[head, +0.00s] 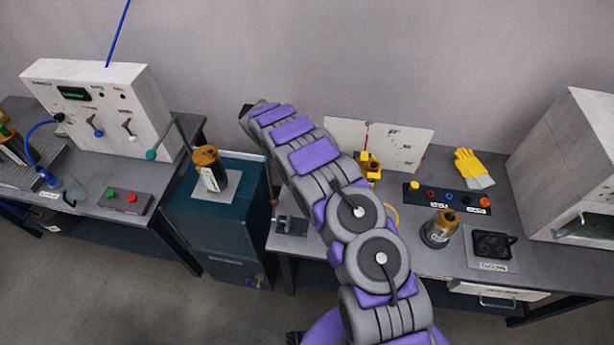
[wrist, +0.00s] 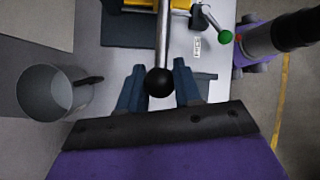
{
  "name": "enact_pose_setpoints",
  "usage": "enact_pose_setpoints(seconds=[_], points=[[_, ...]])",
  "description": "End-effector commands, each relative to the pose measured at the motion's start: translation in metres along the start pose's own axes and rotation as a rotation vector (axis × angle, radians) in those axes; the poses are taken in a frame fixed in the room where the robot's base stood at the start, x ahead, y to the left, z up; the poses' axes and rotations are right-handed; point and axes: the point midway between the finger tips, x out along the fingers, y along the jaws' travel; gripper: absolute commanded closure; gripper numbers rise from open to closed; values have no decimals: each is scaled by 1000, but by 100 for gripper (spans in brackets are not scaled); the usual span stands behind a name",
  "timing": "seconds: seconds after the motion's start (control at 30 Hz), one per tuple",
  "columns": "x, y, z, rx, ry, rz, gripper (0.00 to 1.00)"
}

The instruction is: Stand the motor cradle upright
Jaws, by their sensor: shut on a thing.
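In the wrist view my gripper (wrist: 160,74) has its two blue fingers on either side of a black ball knob (wrist: 159,83), shut on it. The knob ends a straight silver lever rod (wrist: 163,40). The rod runs up to a yellow part (wrist: 180,5), perhaps the motor cradle, cut off by the top edge. In the head view a yellow assembly (head: 370,165) stands on the right bench, partly behind my arm. It may be the same thing; I cannot tell its tilt. My gripper's fingers are hidden in the head view.
A second lever with a green knob (wrist: 226,36) is right of the rod. A grey cup-like cylinder (wrist: 47,92) is at left. The right bench holds a canister (head: 440,228), a button strip (head: 447,197) and yellow gloves (head: 472,167).

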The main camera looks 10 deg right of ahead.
Motion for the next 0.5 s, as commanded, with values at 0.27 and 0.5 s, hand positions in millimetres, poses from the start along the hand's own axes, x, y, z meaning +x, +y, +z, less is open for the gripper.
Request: enact_pose_setpoints(seconds=[0.27,0.5], points=[[3,0,-1,0,1,-2,59],[1,-3,-1,1,-1,-1,43]])
